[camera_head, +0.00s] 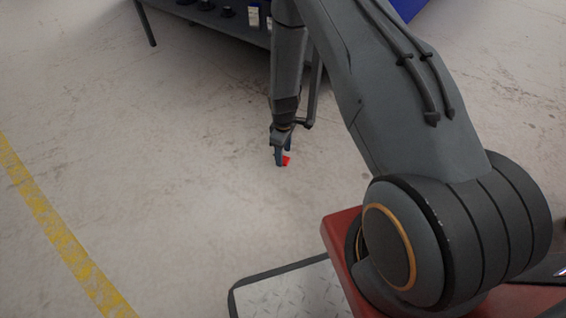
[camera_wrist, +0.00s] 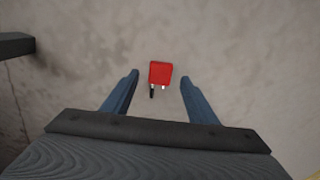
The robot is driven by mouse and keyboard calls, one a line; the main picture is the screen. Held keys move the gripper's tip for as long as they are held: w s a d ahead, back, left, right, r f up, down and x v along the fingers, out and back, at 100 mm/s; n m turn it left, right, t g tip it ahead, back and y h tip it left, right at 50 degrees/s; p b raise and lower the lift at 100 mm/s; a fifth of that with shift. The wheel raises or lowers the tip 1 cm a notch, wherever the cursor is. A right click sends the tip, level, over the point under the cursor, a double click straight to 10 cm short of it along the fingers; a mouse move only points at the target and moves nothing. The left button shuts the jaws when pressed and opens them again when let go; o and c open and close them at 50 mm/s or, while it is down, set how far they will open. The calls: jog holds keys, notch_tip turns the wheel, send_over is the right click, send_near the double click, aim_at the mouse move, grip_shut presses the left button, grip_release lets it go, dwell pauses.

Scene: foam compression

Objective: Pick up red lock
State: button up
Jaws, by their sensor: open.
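The red lock (camera_wrist: 160,72) shows in the wrist view as a small red block with a pale and dark shackle end towards my gripper. It appears between and slightly beyond the two blue fingertips, with gaps on both sides. My gripper (camera_wrist: 159,77) is open and empty. In the head view my gripper (camera_head: 282,162) points down towards the floor, and the red lock (camera_head: 287,160) shows beside its fingertips, partly hidden by them. I cannot tell the exact height gap between the fingers and the lock.
A dark table (camera_head: 225,22) with several small items stands at the back, behind my arm. A yellow line (camera_head: 62,235) runs along the floor at left. The concrete floor (camera_head: 170,140) around the lock is clear.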

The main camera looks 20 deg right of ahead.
notch_tip(320, 180, down, 2)
jog(key=shift+f+b, duration=0.15)
jog(key=shift+b, duration=0.25)
jog(key=shift+c, duration=0.4)
jog(key=c, duration=1.2)
notch_tip(320, 180, up, 10)
jog(key=p, duration=0.5)
